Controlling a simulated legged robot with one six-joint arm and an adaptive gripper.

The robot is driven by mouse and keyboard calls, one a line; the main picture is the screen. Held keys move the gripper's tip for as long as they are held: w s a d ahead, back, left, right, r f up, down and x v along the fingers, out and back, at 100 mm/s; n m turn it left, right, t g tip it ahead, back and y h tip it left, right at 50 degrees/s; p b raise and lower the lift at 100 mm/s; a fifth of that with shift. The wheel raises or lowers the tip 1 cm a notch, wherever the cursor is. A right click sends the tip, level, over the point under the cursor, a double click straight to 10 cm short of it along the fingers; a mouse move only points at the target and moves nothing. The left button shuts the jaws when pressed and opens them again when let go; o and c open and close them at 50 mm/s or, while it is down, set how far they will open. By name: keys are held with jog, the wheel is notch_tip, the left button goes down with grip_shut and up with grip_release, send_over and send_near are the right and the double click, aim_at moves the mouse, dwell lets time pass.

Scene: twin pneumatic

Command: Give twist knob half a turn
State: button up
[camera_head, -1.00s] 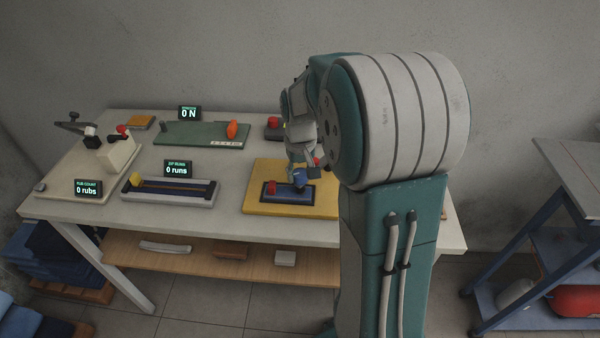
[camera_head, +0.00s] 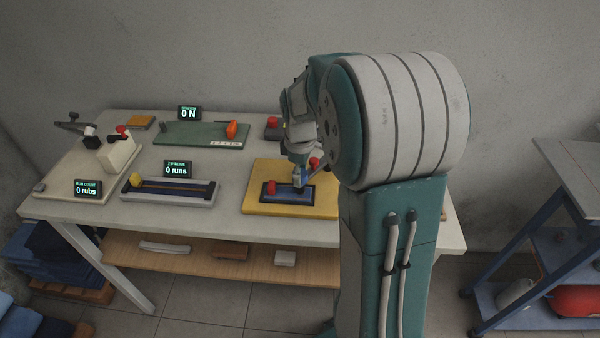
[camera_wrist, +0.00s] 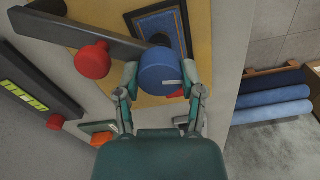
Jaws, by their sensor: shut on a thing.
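The twist knob is a round blue knob (camera_wrist: 158,72) with a pale pointer line on its face, in the middle of the wrist view. My gripper (camera_wrist: 160,92) has one finger on each side of it and is shut on it. In the head view my gripper (camera_head: 299,178) is over the yellow board (camera_head: 255,205), by the blue panel (camera_head: 310,205). The knob is largely hidden there by my fingers.
A dark bar with a red knob (camera_wrist: 92,62) passes close to the blue knob. On the table stand a zip fixture (camera_head: 165,197) reading 0 runs, a green board (camera_head: 185,135) and a rub-count fixture (camera_head: 65,180) at left.

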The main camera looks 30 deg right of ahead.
jog(key=shift+s+f+n, duration=0.1)
jog(key=shift+f+n, duration=0.05)
jog(key=shift+n, duration=1.05)
jog(key=o, duration=1.1)
jog(key=shift+o, duration=0.2)
notch_tip(320, 180, up, 12)
